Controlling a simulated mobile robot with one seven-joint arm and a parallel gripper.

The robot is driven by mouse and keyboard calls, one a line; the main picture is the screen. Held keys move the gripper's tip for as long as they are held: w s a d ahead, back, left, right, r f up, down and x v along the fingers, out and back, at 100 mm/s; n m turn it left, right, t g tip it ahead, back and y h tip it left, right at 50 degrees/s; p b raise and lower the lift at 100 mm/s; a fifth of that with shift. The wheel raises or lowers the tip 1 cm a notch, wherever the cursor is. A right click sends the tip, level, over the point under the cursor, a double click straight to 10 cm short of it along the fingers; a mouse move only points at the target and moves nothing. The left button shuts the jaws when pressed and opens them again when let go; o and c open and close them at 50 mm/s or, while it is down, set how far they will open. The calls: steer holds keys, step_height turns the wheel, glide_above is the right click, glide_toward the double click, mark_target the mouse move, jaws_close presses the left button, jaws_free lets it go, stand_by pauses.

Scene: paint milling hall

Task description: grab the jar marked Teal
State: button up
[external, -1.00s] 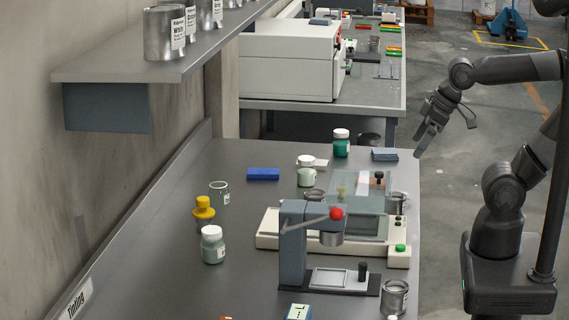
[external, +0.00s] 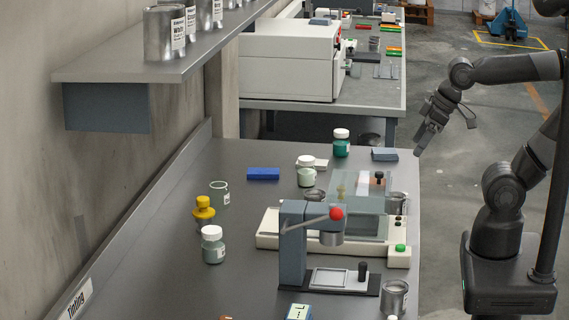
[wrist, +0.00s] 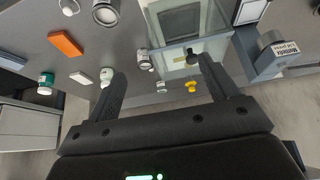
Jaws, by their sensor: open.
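A deep teal-green jar (external: 341,146) with a white lid stands upright at the far end of the bench. Its label is too small to read. It also seems to show at the left of the wrist view (wrist: 45,85). A paler green jar (external: 306,177) with a white lid, a grey-green jar (external: 213,249) with a white lid and an open greenish jar (external: 219,195) stand nearer; their labels are unreadable too. My gripper (external: 446,138) is open and empty, right of the bench's far end. Its spread fingers also show in the wrist view (wrist: 163,72).
A blue block (external: 263,174), a grey block (external: 384,154) and a yellow object (external: 203,209) lie about the bench. A device with a red knob (external: 336,213) and a cream-based apparatus (external: 270,240) fill its right side. A shelf of tins (external: 115,74) overhangs the left.

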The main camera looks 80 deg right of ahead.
steer(key=w+d+r+m+h, duration=0.2)
steer(key=w+d+r, duration=0.1)
steer(key=w+d, duration=0.85)
steer(key=m+g+h, duration=0.1)
steer(key=m+g, duration=0.1)
steer(key=m, duration=0.4)
glide_above(341, 141)
steer(key=s, duration=0.3)
step_height(341, 141, down, 15)
steer(key=shift+m, duration=0.3)
steer(key=x, duration=0.5)
steer(key=shift+s+d+f, duration=0.1)
steer(key=shift+s+f, duration=0.05)
steer(key=shift+s, duration=0.1)
steer(key=shift+w+x, duration=0.15)
steer(key=shift+x, duration=1.3)
steer(key=shift+w+x, duration=0.1)
steer(key=shift+x, duration=1.35)
steer(key=shift+c, duration=0.2)
steer(key=c, duration=1.1)
